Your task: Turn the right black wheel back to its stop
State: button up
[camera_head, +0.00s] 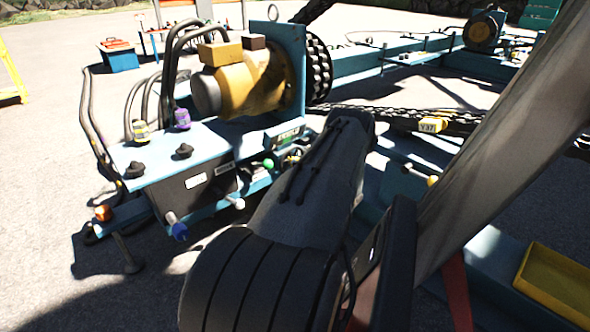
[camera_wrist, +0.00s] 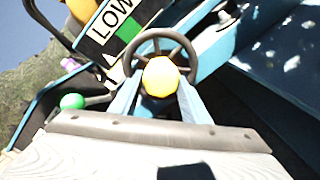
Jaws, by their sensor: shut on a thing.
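A black spoked handwheel (camera_wrist: 160,34) with a yellow hub (camera_wrist: 160,75) stands in the middle of the wrist view. My gripper (camera_wrist: 160,82) has its two light-blue fingers on either side of the yellow hub and is shut on it. The lower part of the wheel rim is hidden behind the fingers and hub. A second dark wheel (camera_wrist: 226,13) shows partly at the top of the wrist view, to the right. In the head view my arm covers my gripper and the held wheel. I cannot tell the wheel's turn angle.
A "LOW" sign (camera_wrist: 118,20) and a green ball knob (camera_wrist: 72,101) are left of the wheel. In the head view a black control box (camera_head: 195,188), a yellow motor (camera_head: 245,82) and a chain (camera_head: 385,115) lie near my arm. A yellow tray (camera_head: 556,280) sits lower right.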

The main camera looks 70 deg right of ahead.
dwell(0.4)
jog(key=o, duration=1.5)
jog(key=shift+p+v, duration=1.2)
jog(key=shift+v, duration=2.75)
jog(key=shift+c, duration=0.2)
